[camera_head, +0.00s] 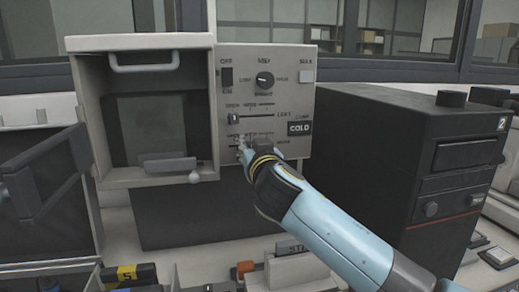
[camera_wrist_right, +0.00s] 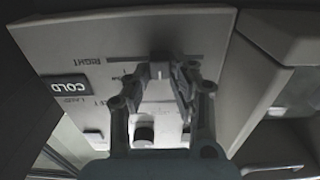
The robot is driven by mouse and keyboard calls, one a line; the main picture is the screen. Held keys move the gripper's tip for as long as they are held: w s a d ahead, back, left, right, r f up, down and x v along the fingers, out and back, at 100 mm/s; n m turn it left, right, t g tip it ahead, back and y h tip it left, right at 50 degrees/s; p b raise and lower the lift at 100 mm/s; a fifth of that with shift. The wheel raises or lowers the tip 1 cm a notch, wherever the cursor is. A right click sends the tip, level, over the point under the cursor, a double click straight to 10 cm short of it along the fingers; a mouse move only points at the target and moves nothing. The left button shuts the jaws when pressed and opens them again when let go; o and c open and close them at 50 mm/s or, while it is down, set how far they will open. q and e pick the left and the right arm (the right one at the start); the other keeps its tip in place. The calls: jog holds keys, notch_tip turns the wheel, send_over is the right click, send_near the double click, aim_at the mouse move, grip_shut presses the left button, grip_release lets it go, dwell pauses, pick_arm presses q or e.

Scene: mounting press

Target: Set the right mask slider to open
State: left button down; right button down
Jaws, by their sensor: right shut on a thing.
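The control panel (camera_head: 290,90) is the beige front right of the open chamber. My right gripper (camera_head: 243,145) is at the lower slider row of the panel, toward the row's left part. In the right wrist view my right gripper (camera_wrist_right: 162,78) is shut at the slot (camera_wrist_right: 130,58) marked RIGHT. The right mask slider's knob is mostly hidden between the fingers; a small pale bit shows there. The left slider knob (camera_head: 235,119) sits at the left end of the row above and also shows as a dark knob (camera_wrist_right: 143,133) in the wrist view. My left gripper is not in view.
A round dial (camera_head: 264,80) and a COLD display (camera_head: 300,129) are on the panel. An open chamber (camera_head: 146,130) with a swung-out dark door (camera_head: 40,175) stands left. A black machine (camera_head: 400,150) stands close on the right. Small items (camera_head: 130,274) lie in front.

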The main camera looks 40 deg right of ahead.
jog(key=c, duration=1.5)
grip_release()
jog(key=shift+d, duration=0.15)
jog(key=o, duration=0.3)
jog(key=shift+o, duration=0.2)
jog(key=v, duration=1.2)
